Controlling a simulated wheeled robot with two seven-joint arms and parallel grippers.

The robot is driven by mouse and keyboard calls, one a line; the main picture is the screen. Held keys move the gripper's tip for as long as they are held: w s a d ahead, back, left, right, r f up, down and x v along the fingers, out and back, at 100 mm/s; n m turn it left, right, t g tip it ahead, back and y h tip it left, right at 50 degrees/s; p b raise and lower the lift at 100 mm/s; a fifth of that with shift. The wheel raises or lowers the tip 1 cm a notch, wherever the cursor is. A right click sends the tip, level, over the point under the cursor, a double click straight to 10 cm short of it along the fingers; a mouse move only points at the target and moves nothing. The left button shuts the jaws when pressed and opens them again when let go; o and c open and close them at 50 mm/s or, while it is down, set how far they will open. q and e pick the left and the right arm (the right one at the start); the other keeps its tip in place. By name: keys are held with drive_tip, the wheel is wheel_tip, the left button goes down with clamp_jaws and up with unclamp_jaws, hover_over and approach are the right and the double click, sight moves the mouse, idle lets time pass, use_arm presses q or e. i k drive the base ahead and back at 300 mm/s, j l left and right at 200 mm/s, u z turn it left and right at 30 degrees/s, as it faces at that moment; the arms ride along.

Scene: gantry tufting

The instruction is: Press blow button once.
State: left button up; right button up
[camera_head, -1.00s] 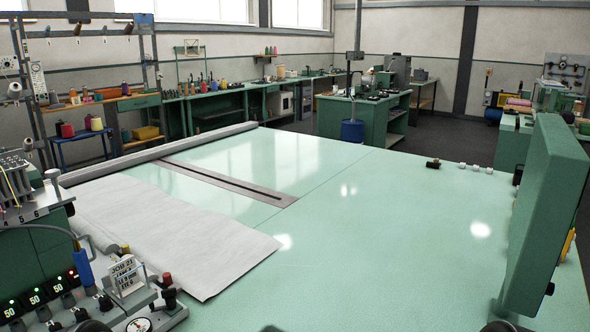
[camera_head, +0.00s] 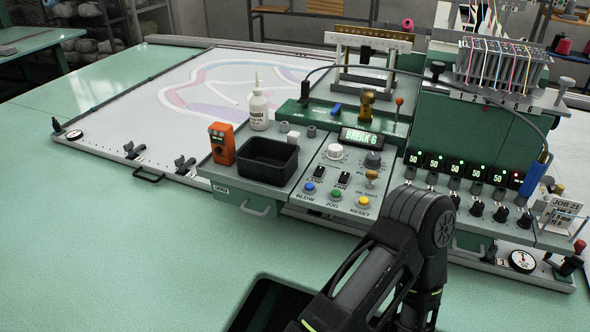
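The blow button is uncovered. One of my black arms rises from the bottom of the view, with its joint just right of the yellow button. Neither gripper's fingers show in the view.
Two black switches stand above the buttons, with a display (camera_head: 361,137) seeming to read BREAK 6. A black bin (camera_head: 267,160), orange device (camera_head: 221,144) and white bottle (camera_head: 258,108) stand left. Dials and lit readouts line the right. Green tabletop (camera_head: 120,240) at front left is clear.

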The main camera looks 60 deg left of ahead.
sight(309, 186)
drive_tip(key=u, duration=1.8)
